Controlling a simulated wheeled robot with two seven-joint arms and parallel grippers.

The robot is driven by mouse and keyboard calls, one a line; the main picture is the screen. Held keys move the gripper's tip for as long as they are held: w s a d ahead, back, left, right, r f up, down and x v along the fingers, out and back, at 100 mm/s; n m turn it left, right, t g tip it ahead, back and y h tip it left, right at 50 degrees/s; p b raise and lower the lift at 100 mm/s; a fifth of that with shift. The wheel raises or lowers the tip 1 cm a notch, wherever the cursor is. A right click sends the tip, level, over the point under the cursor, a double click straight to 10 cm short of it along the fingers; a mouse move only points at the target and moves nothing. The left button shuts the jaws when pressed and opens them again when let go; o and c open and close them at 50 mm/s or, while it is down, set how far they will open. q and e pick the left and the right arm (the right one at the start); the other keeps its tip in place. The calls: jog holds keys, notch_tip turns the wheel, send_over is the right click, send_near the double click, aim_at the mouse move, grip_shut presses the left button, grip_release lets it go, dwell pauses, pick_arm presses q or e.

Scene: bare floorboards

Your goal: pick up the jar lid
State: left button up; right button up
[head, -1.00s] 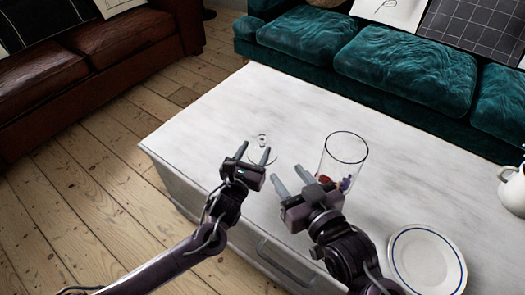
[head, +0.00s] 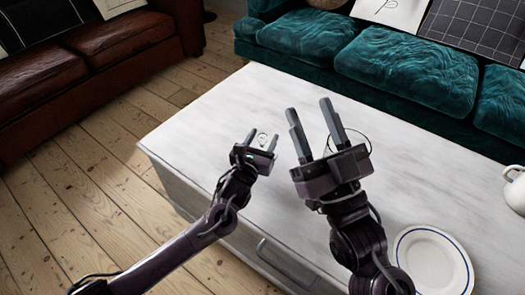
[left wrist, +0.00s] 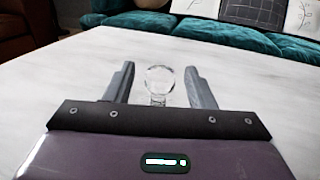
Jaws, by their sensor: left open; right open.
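The clear glass jar lid (head: 262,137) with a round knob is on the white table, mostly hidden behind my left gripper in the head view. In the left wrist view its knob (left wrist: 159,78) shows between the two fingers, with space on both sides. My left gripper (head: 261,140) is open around or just short of the knob; the exact depth is hard to tell. My right gripper (head: 309,107) is open and empty, raised to the right. It hides most of the glass jar, whose rim (head: 369,142) shows behind it.
The white table (head: 225,112) has free room at the back and left. A blue-rimmed plate (head: 433,262) lies at the front right, and a white vessel (head: 515,192) stands at the right edge. A teal sofa (head: 400,65) is behind the table.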

pick_arm(q)
grip_shut()
dwell(0.3)
jog(key=shift+r, duration=0.1)
